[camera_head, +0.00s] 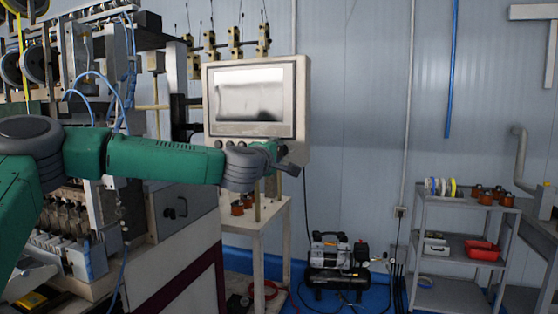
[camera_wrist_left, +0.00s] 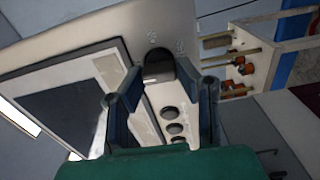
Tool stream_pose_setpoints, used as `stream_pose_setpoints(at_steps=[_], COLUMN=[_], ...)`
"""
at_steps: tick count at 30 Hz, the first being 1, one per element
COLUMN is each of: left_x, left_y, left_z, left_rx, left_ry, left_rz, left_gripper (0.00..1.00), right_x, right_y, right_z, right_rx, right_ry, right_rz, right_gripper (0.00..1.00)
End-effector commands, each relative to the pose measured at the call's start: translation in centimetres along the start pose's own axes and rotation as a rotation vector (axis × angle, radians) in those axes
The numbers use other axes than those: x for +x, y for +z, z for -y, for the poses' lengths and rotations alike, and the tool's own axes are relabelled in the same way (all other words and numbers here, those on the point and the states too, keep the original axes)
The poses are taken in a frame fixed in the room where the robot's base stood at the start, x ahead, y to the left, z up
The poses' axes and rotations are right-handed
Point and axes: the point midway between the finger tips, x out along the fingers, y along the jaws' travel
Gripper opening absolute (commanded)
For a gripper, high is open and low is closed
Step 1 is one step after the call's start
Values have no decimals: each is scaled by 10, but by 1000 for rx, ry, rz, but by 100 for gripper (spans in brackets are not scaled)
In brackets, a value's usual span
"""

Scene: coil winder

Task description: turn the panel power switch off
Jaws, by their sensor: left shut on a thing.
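The control panel (camera_head: 301,92) is a beige box with a lit screen and a row of dark round buttons below it. My left gripper (camera_head: 284,160) reaches across from the left to the panel's lower right corner. In the left wrist view, the power switch (camera_wrist_left: 158,62) is a black rotary knob on the panel face. The fingers of my left gripper (camera_wrist_left: 160,76) stand on both sides of this knob and are shut on it. The gripper hides the knob in the head view. My right gripper is not in view.
The coil winding machine (camera_head: 180,283) fills the left side, close to my left arm. A small stand (camera_head: 257,228) with orange-brown coils is below the panel. An air compressor (camera_head: 335,262) sits on the floor, and a grey shelf cart (camera_head: 455,244) stands at right.

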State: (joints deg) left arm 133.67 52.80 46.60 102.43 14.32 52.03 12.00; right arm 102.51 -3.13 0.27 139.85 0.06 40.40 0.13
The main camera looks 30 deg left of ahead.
Motion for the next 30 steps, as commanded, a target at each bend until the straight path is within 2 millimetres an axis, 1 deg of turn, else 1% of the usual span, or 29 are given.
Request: stream_pose_setpoints(at_steps=[1, 6, 19, 20, 21, 30], left_x=[0, 0, 0, 0, 0, 0], left_y=[-2, -2, -2, -2, -2, 0], left_z=[5, 5, 6, 6, 6, 3], left_rx=[-13, -42, -50, -50, -50, -48], left_ry=[-5, -7, -10, -10, -10, -5], left_rz=[-5, -5, -5, -4, -4, -1], left_gripper=[0, 0, 0, 35, 48, 48], right_x=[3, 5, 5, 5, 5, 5], right_y=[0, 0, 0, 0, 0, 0], right_z=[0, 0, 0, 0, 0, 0], right_rx=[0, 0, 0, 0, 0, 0], right_ry=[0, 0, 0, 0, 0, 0], right_rz=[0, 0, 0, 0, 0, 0], right_gripper=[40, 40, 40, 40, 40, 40])
